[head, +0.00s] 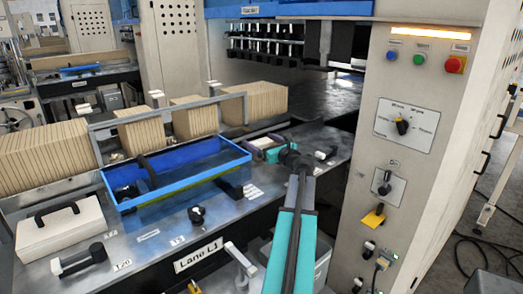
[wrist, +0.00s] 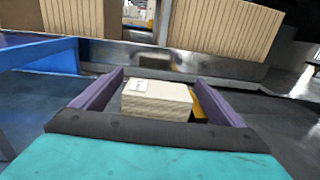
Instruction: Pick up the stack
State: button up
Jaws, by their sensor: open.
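A small cream block with a pale label on top, which looks like a small stack (wrist: 157,101), lies on the metal deck between the purple fingers of my gripper (wrist: 159,78) in the wrist view. My gripper is open, with a finger on each side of the block; I cannot tell whether either finger touches it. In the head view my gripper (head: 266,145) is low over the deck, right of the blue tray, and mostly hides the block. Larger brown stacks stand on edge behind, one at the left (head: 40,157) and another at the right (head: 253,102).
The blue tray (head: 180,170) is just left of my gripper, with a dark handle-like part inside. A metal rail (head: 165,112) runs in front of the brown stacks. A yellow piece (wrist: 199,108) shows beside the right finger. The control cabinet (head: 405,150) stands at the right.

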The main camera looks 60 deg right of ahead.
jog(key=shift+p+x, duration=0.85)
jog(key=shift+x, duration=1.7)
jog(key=shift+a, duration=0.1)
jog(key=shift+c, duration=0.2)
jog(key=c, duration=1.2)
jog(key=shift+c, duration=0.2)
jog(key=shift+r, duration=0.15)
jog(key=shift+r+b, duration=0.45)
jog(key=shift+r, duration=1.05)
jog(key=a+b+v, duration=0.1)
jog(key=v, duration=0.7)
jog(key=w+a+r+b+v, duration=0.1)
jog(key=b+v, duration=0.1)
jog(key=v, duration=0.6)
jog(key=shift+r, duration=0.3)
jog(key=shift+w+a, duration=0.1)
jog(key=shift+a, duration=0.05)
